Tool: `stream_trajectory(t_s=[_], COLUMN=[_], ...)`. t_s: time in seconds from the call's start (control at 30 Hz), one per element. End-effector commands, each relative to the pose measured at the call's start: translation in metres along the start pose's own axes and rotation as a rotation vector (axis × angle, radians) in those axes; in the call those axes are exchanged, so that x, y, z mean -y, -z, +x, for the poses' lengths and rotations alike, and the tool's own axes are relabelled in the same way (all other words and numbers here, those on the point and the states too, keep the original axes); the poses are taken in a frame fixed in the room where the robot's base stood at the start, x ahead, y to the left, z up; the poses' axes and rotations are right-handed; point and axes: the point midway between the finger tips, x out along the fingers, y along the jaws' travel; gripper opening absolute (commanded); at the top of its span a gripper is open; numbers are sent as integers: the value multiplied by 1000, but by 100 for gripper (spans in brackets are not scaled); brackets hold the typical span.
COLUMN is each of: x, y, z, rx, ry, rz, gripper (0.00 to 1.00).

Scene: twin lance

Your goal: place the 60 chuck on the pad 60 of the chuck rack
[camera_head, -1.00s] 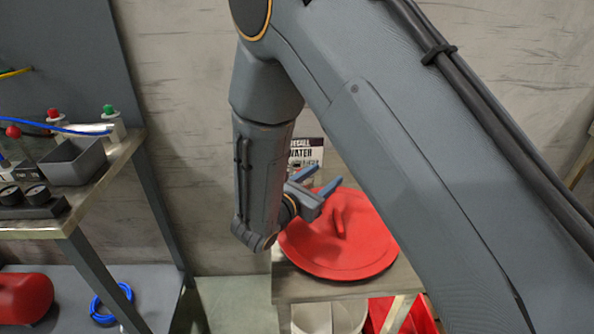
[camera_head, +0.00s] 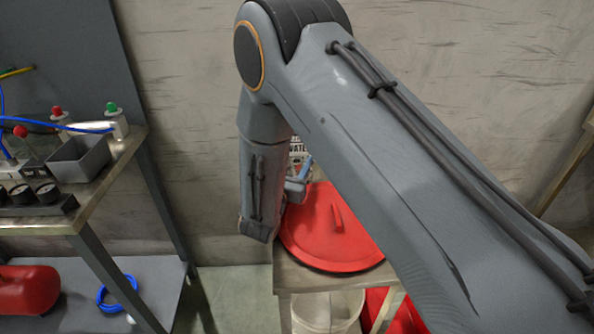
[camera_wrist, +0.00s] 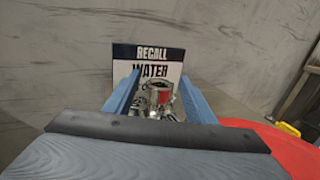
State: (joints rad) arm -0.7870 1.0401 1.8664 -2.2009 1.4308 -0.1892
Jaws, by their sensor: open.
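My gripper (camera_head: 303,182) is at the end of my arm, beside a red round lid and in front of a sign. In the wrist view its two blue fingers (camera_wrist: 160,76) are apart with nothing held. Beyond and between the fingers is a shiny metal cylinder with a red patch (camera_wrist: 160,94), with other small metal parts at its foot. I cannot read a number on it, so I cannot tell whether it is the 60 chuck. In the head view my arm and gripper hide it. I cannot make out the chuck rack or pad 60.
A sign reading RECALL WATER (camera_wrist: 149,54) stands behind the metal parts. The red lid (camera_head: 322,240) lies on a small table (camera_head: 290,277), with a white bucket (camera_head: 325,310) below. A bench with a grey tray (camera_head: 80,160) stands left. A yellow thing (camera_wrist: 287,128) is at right.

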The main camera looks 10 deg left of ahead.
Motion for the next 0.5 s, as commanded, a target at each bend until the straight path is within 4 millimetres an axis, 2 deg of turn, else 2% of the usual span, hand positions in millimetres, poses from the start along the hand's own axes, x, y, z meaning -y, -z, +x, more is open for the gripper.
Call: stream_trajectory(t_s=[0.1, 0.3, 0.5], x=[0, 0, 0], y=[0, 0, 0], z=[9, 9, 9], rx=[0, 0, 0], ry=[1, 0, 1], rz=[-1, -1, 0], gripper=[50, 49, 15])
